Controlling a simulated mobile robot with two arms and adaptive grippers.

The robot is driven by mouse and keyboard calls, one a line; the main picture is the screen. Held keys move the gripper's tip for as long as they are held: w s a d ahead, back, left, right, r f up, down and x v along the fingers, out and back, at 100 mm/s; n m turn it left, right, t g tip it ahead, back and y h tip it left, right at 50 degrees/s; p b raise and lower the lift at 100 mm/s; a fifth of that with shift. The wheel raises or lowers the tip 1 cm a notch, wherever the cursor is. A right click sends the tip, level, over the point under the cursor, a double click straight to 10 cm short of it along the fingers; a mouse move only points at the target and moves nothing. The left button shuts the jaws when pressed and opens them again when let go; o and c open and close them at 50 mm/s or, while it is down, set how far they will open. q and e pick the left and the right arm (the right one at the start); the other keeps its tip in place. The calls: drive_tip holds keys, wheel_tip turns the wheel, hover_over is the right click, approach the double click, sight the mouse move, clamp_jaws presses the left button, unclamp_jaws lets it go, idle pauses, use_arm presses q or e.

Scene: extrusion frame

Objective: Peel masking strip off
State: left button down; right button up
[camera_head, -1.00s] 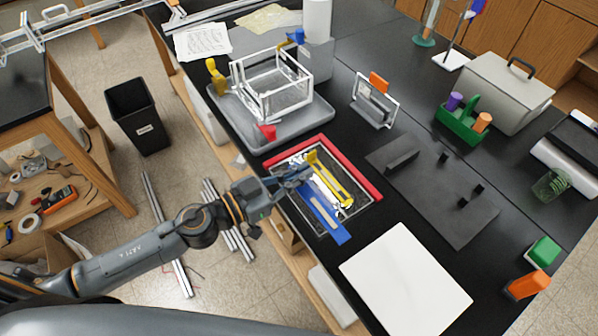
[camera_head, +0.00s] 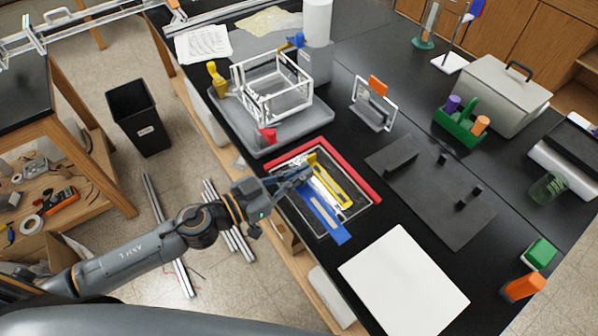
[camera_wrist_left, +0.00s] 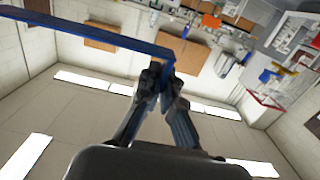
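A blue strip (camera_head: 326,217), which looks like the masking strip, lies slantwise over the dark panel with a red edge (camera_head: 364,178) on the black bench. Its lower end sticks out past the panel's near edge. My left gripper (camera_head: 300,174) is at the strip's upper end, over the panel's left part. In the left wrist view, the blue strip (camera_wrist_left: 95,30) runs in from the left, bends, and passes down between the nearly closed fingertips (camera_wrist_left: 162,76). The fingers hide the pinched end. My right gripper is in no view.
A yellow tool (camera_head: 329,180) lies on the panel beside the strip. A grey tray (camera_head: 310,130) with a white frame (camera_head: 272,85) stands behind it. A white board (camera_head: 403,280) lies in front, a dark grey plate (camera_head: 440,205) to the right. A black bin (camera_head: 138,115) stands on the floor.

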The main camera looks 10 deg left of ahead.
use_arm(q)
wheel_tip(320, 180, up, 6)
drive_tip(key=p, duration=0.6)
drive_tip(key=shift+f, duration=0.1)
drive_tip(key=shift+r, duration=1.05)
drive_tip(key=shift+b, duration=0.35)
